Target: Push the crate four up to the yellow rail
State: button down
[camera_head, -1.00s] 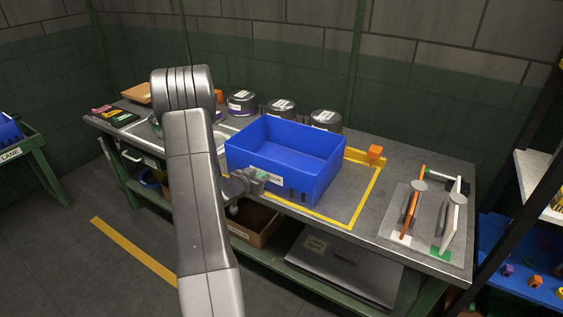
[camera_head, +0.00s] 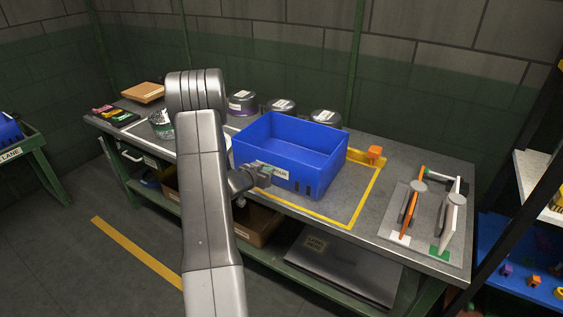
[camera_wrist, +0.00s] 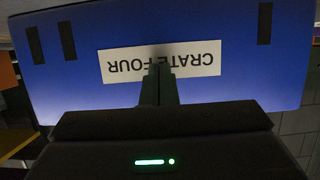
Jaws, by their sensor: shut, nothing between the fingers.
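The blue crate (camera_head: 310,184) stands upright on the bench, inside a yellow-outlined area. Its white CRATE FOUR label (camera_wrist: 200,58) appears upside down in the wrist view. The yellow rail (camera_head: 359,156) shows just past the crate's back right corner; the crate hides the rest, so I cannot tell how wide the gap to it is. My gripper (camera_head: 267,175) is shut and empty at the crate's near wall. In the wrist view its fingertips (camera_wrist: 159,68) overlap the middle of the label and appear to touch it.
An orange block (camera_head: 375,152) sits at the rail's right end. Several lidded pots (camera_head: 281,106) stand behind the crate. A grey board (camera_head: 420,217) with upright orange and white handled pieces lies at the right. Bare bench shows right of the crate.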

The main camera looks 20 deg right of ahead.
aim_at(273, 165)
jog(key=shift+w+d+p, duration=0.2)
jog(key=shift+w+d, duration=0.35)
jog(key=shift+d, duration=0.2)
jog(key=shift+w+d+p, duration=0.2)
jog(key=shift+w+d, duration=0.35)
jog(key=shift+d, duration=0.15)
jog(key=shift+s+a+b, duration=0.25)
jog(key=shift+s+a, duration=0.85)
jog(key=shift+a, duration=0.3)
jog(key=shift+s+a+b, duration=0.25)
jog(key=shift+s+a, duration=0.85)
jog(key=shift+a, duration=0.3)
jog(key=shift+w+d+f+p, duration=0.1)
jog(key=shift+w+d+p, duration=0.1)
jog(key=shift+w+d, duration=0.95)
jog(key=shift+w+d+p, duration=0.15)
jog(key=shift+w+d, duration=0.7)
jog(key=shift+d, duration=0.5)
jog(key=shift+s+a, duration=0.2)
jog(key=shift+a, duration=0.05)
